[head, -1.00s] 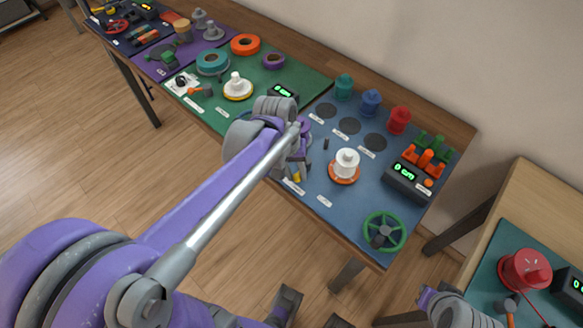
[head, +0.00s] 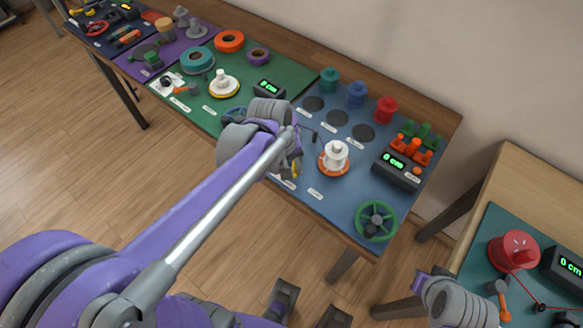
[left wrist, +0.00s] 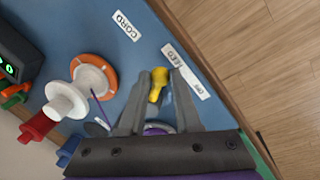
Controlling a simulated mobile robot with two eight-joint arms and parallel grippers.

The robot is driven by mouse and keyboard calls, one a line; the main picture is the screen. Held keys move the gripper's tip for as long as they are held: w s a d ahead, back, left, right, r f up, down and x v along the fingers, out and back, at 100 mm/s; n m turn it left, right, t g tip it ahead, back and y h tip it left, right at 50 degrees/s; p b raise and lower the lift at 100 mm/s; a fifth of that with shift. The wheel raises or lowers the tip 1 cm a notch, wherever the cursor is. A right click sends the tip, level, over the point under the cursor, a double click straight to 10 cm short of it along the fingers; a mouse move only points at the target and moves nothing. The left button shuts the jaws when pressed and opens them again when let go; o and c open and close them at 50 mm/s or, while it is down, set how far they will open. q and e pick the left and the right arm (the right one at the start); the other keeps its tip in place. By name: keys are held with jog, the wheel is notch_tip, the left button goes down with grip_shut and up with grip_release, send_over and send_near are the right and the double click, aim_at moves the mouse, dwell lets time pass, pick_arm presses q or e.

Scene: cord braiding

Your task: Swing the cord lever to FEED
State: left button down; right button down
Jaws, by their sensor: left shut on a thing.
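The cord lever has a yellow handle (left wrist: 157,88), which lies between the fingers of my left gripper (left wrist: 160,77) in the left wrist view. The gripper is shut on it. A white strip label (left wrist: 187,73) lies just beyond; the handle's tip is nearer its end that seems to read FEED. The lever's base is hidden by the gripper. In the head view my left gripper (head: 290,160) is over the front of the blue mat (head: 345,200), with a bit of yellow showing. My right arm is at the lower right; its gripper does not show.
A white spool on an orange base (head: 334,157) stands right of the left gripper. A green wheel (head: 376,221) is at the mat's front right. A display box (head: 396,171) and a red spool (head: 386,110) stand behind. A second table (head: 545,195) is at the right.

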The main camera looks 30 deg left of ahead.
pick_arm(q)
jog(key=c, duration=0.6)
grip_release()
jog(key=shift+c, duration=0.2)
notch_tip(320, 180, up, 11)
jog(key=s+a+p, duration=0.1)
jog(key=shift+s+a+f, duration=0.15)
jog(key=shift+s+a, duration=0.05)
jog(key=shift+a, duration=0.05)
jog(key=s+d+f+m+t+y+p, duration=0.1)
jog(key=s+d+f+m+t+p, duration=0.2)
jog(key=s+m, duration=0.5)
jog(key=shift+d+f+t+y+p, duration=0.15)
jog(key=shift+f+t+y+p, duration=0.15)
jog(key=shift+f+t+p, duration=0.3)
